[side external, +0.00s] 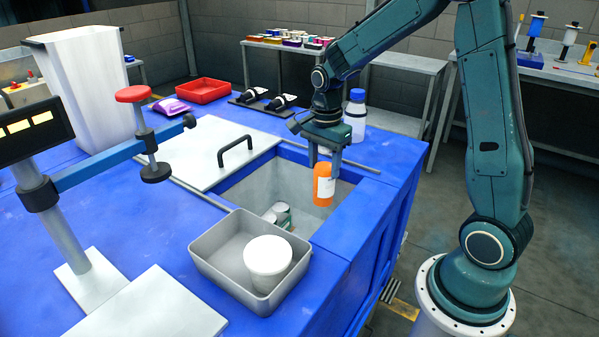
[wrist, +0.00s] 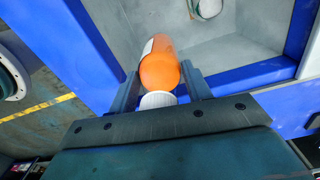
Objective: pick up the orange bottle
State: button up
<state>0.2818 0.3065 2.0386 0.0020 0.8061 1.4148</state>
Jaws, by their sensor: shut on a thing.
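The orange bottle (side external: 324,189) has a white label and hangs upright below my gripper (side external: 325,156), over the opening of the sunken bin (side external: 262,187). In the wrist view the orange bottle (wrist: 159,70) with its white cap sits between the two fingers of my gripper (wrist: 162,88). The gripper is shut on it near the cap end. The bottle's lower end is inside or just above the bin's upper part; I cannot tell its exact height.
A grey tray (side external: 206,257) with a white tub (side external: 268,258) stands at the bin's front edge. A white bottle with a blue cap (side external: 355,115) stands behind the gripper. A white lid panel (side external: 195,150) with a black handle lies left of the bin.

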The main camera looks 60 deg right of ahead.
jog(key=shift+r, duration=2.95)
jog(key=shift+w, duration=0.1)
jog(key=a+r+n, duration=0.4)
jog(key=a+r, duration=0.7)
jog(key=a, duration=0.4)
jog(key=a+r+n, duration=0.4)
jog(key=a+r, duration=0.6)
jog(key=a, duration=0.5)
jog(key=shift+r, duration=0.4)
jog(key=shift+f, duration=0.1)
